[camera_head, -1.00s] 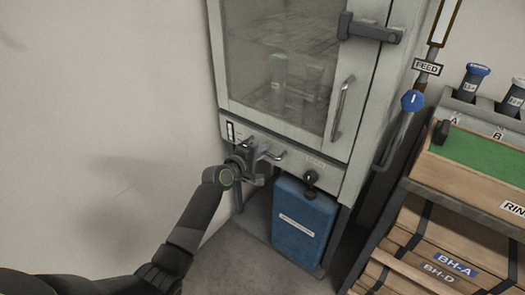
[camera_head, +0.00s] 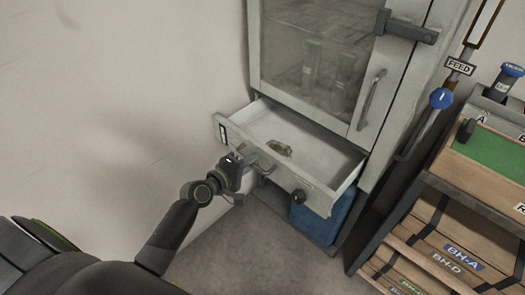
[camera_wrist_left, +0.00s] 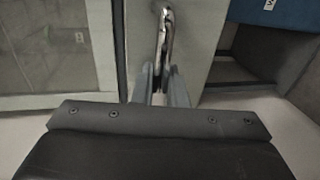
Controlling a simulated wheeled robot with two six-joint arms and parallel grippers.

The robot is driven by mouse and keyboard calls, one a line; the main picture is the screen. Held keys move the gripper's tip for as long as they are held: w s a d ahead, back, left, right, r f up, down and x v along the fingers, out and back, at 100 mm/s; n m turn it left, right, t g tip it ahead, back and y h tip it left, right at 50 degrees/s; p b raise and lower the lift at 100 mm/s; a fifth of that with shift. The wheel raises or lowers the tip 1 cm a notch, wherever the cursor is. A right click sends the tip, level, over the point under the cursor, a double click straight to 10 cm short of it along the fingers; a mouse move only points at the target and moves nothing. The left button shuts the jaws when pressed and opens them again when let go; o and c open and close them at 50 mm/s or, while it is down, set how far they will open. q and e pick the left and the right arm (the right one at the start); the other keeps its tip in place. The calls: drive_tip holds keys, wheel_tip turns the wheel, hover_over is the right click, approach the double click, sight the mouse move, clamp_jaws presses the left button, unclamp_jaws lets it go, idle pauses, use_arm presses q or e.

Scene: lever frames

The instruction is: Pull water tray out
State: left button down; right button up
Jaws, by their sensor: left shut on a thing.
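The water tray (camera_head: 330,150) is a pale drawer under the cabinet's glass door, and it stands partly out with its inside showing. A small brownish object (camera_head: 279,148) lies in it. A handle and a dark knob (camera_head: 299,196) are on its front panel. My left gripper (camera_head: 251,166) is at the front panel, shut on the handle. In the left wrist view the metal handle (camera_wrist_left: 164,35) runs between the two fingers (camera_wrist_left: 160,82). My right gripper is in neither view.
The cabinet (camera_head: 400,110) has a closed glass door with a vertical handle. A blue container (camera_head: 328,217) sits beneath the tray. A wooden rack (camera_head: 440,240) with labelled shelves stands to the right, beside a FEED lever with a blue knob (camera_head: 441,99). Floor in front is clear.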

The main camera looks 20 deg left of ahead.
use_arm(q)
drive_tip(key=v, duration=0.3)
drive_tip(key=shift+s+f, duration=0.1)
drive_tip(key=shift+f, duration=0.25)
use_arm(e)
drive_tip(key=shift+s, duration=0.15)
use_arm(q)
drive_tip(key=c, duration=1.6)
unclamp_jaws()
drive_tip(key=shift+o, duration=0.2)
